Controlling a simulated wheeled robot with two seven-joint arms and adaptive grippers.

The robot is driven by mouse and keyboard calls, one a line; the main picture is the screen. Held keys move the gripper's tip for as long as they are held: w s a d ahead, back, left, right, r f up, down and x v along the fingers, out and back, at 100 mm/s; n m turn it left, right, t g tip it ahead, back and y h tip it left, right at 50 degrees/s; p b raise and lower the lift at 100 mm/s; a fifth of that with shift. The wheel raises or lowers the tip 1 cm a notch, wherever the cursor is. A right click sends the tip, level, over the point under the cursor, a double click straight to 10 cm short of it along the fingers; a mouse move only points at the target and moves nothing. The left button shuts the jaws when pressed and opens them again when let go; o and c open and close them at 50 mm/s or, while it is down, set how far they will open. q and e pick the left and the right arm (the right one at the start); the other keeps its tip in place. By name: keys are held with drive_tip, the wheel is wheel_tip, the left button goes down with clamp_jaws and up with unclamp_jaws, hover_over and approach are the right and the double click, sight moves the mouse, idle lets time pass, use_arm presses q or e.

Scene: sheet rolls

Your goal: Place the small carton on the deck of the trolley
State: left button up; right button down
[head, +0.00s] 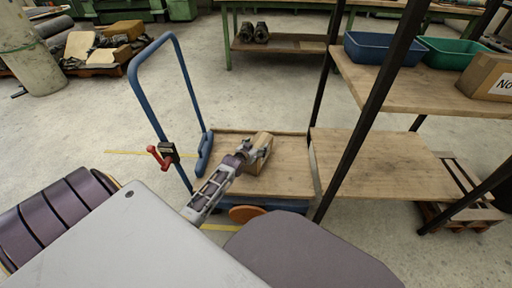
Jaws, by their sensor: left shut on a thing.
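The small carton (262,144) is a light brown box over the wooden deck of the trolley (290,176). My left gripper (250,154) is shut on the carton at its left side. I cannot tell whether the carton touches the deck or is held just above it. The trolley has a blue frame and a tall blue handle (139,93) on its left. The gripper and arm hide part of the deck. My right gripper is not in view.
A wooden shelf rack (385,165) with dark posts stands close to the trolley's right. It bears a blue bin (382,48), a green bin (449,54) and a larger carton (487,78). A red-handled item (161,155) is by the trolley handle. Open floor lies behind.

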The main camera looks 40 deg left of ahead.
use_arm(q)
drive_tip(key=shift+w+r, duration=0.1)
drive_tip(key=shift+r, duration=0.05)
drive_tip(key=o, duration=2.1)
drive_tip(key=shift+f, duration=0.2)
drive_tip(key=shift+r, duration=0.1)
drive_tip(key=shift+p+v, duration=0.95)
drive_tip(key=shift+v, duration=1)
drive_tip(key=shift+p+v, duration=0.85)
drive_tip(key=shift+v, duration=1.05)
drive_tip(key=shift+p+v, duration=0.85)
drive_tip(key=shift+v, duration=1.4)
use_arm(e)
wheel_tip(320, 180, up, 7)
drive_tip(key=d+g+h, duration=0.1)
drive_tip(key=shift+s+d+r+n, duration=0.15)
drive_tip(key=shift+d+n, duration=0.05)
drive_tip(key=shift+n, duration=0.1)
